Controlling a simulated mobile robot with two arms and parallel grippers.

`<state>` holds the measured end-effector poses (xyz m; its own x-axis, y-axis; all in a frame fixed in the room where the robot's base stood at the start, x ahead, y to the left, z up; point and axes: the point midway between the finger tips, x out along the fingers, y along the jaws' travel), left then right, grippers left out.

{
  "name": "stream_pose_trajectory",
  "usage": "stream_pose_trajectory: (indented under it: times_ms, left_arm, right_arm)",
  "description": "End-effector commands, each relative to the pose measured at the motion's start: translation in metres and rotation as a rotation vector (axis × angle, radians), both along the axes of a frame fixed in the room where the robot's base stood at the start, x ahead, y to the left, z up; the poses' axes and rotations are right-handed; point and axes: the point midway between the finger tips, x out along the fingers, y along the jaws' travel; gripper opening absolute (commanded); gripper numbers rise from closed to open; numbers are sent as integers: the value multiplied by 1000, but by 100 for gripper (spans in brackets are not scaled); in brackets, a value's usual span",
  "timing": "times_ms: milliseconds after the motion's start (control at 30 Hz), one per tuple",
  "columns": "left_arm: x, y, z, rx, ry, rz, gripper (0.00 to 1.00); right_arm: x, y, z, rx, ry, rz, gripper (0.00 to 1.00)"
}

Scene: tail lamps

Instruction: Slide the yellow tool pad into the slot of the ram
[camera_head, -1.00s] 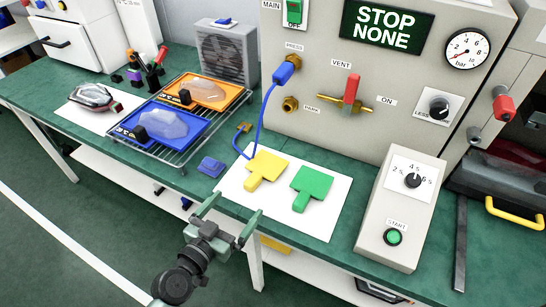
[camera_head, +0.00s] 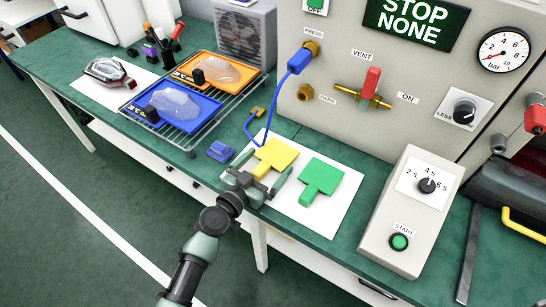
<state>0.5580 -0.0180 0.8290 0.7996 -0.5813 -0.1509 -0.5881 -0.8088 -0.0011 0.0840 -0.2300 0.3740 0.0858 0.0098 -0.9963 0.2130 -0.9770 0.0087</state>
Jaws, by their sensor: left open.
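The yellow tool pad (camera_head: 278,153) lies flat on a white sheet (camera_head: 338,213) on the green bench, its short handle pointing toward the front edge. My left gripper (camera_head: 265,167) is open at that handle, with one finger on each side of it. I cannot tell whether the fingers touch the handle, which is partly hidden by the gripper. A green tool pad (camera_head: 322,177) lies on the same sheet, just right of the gripper. I cannot make out the ram or its slot. My right gripper is not in view.
A blue hose (camera_head: 299,60) hangs from the PRESS port to the bench behind the pads. A control box (camera_head: 408,215) with a START button stands at the right. A wire rack with blue (camera_head: 140,117) and orange trays (camera_head: 188,64) stands at the left, beside a small blue block (camera_head: 221,151).

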Motion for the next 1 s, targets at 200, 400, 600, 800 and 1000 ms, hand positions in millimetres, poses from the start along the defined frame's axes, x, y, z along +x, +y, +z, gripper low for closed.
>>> stream_pose_trajectory:
  times_ms: [200,400,600,800,1000]
  left_arm:
    - [0,0,-1,0,1,1,97]
    - [0,0,0,-1,0,1,48]
    - [0,0,0,-1,0,1,48]
    - [1,0,13,-2,-3,1,48]
    - [1,0,50,-4,-4,2,48]
  right_arm:
    - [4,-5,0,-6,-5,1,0]
    - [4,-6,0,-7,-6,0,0]
    - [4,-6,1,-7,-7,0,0]
    - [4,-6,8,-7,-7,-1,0]
    - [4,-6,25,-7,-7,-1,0]
